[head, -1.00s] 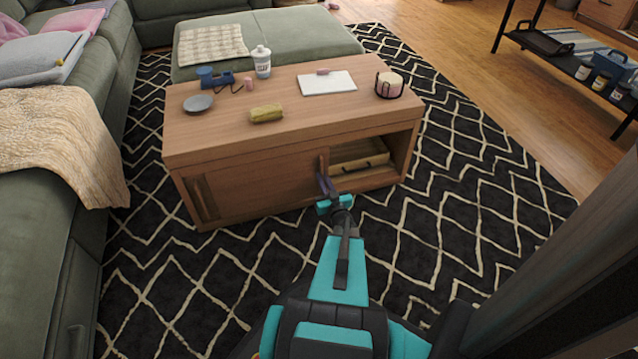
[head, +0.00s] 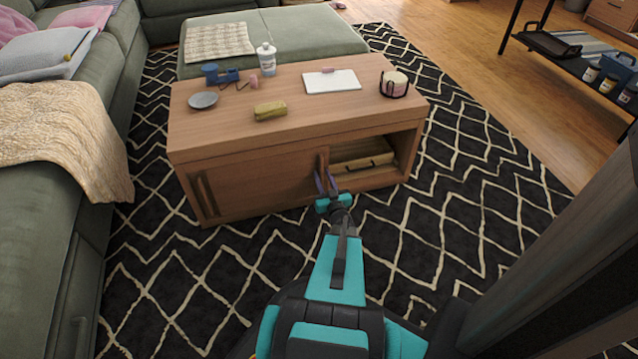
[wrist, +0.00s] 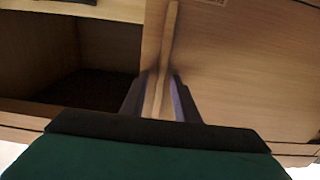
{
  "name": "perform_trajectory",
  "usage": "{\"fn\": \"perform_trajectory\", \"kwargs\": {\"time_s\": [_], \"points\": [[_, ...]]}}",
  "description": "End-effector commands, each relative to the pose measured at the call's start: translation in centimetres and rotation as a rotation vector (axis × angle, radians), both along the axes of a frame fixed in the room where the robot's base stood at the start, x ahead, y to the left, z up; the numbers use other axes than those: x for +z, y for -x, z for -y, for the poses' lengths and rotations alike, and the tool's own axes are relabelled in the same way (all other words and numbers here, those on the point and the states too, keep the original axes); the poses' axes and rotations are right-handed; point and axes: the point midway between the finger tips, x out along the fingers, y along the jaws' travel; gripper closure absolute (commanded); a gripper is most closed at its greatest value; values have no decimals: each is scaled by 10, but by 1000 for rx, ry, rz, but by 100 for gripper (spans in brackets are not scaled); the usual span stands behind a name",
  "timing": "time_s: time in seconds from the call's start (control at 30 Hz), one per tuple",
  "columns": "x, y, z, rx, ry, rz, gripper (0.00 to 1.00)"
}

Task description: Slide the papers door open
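The wooden coffee table (head: 240,148) has a sliding door (head: 262,180) across the left and middle of its front. The door's upright wooden handle (head: 321,165) is at its right edge; it also shows in the wrist view (wrist: 168,40). My gripper (head: 326,180) is at the handle, its two dark purple fingers apart. In the wrist view my gripper (wrist: 160,82) has one finger on each side of the handle, with a small gap visible. Firm contact is not clear. To the right of the door the compartment is open, showing a wooden drawer or box (head: 362,160).
The tabletop holds a white bottle (head: 268,62), a yellow block (head: 270,110), a grey dish (head: 203,100), white papers (head: 332,82) and a candle in a holder (head: 394,84). A green sofa (head: 50,215) is at left. The patterned rug (head: 450,230) is clear at right.

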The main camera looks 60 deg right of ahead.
Motion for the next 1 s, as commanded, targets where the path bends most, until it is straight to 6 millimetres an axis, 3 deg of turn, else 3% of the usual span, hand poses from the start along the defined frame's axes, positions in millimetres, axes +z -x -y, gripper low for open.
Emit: {"fn": "perform_trajectory", "kwargs": {"time_s": [0.27,0.7,1.0], "points": [[0,7,-6,-1,-1,-2,72],[2,45,-38,-3,-2,-1,72],[0,57,-49,-1,0,0,72]]}}
